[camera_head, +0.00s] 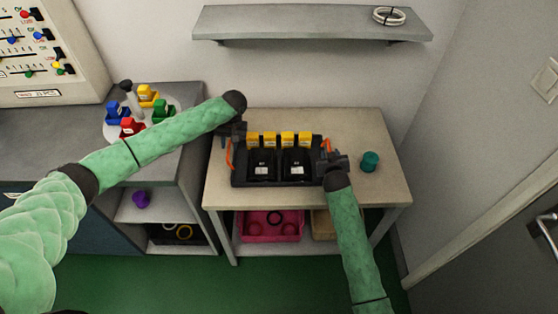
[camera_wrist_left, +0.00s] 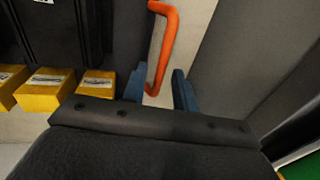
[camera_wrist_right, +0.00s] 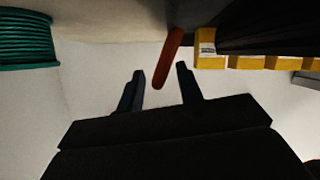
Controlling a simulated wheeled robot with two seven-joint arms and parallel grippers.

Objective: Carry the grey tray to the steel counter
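The dark grey tray (camera_head: 275,183) stands on the light-topped table, with black bins and several yellow blocks in it. It has an orange handle at each end. My left gripper (camera_head: 234,138) is at the tray's left end. In the left wrist view its fingers (camera_wrist_left: 158,88) are open on either side of the orange handle (camera_wrist_left: 163,45), with gaps showing. My right gripper (camera_head: 326,160) is at the right end. In the right wrist view its open fingers (camera_wrist_right: 161,78) have the other handle (camera_wrist_right: 168,60) between them. The grey counter (camera_head: 75,131) is at the left.
A round white stand (camera_head: 166,127) with coloured bins is on the counter. A teal spool (camera_head: 370,161) stands on the table right of the tray. A wall shelf (camera_head: 310,22) is above. A pink crate (camera_head: 252,228) is on the table's lower shelf. The counter's front left looks clear.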

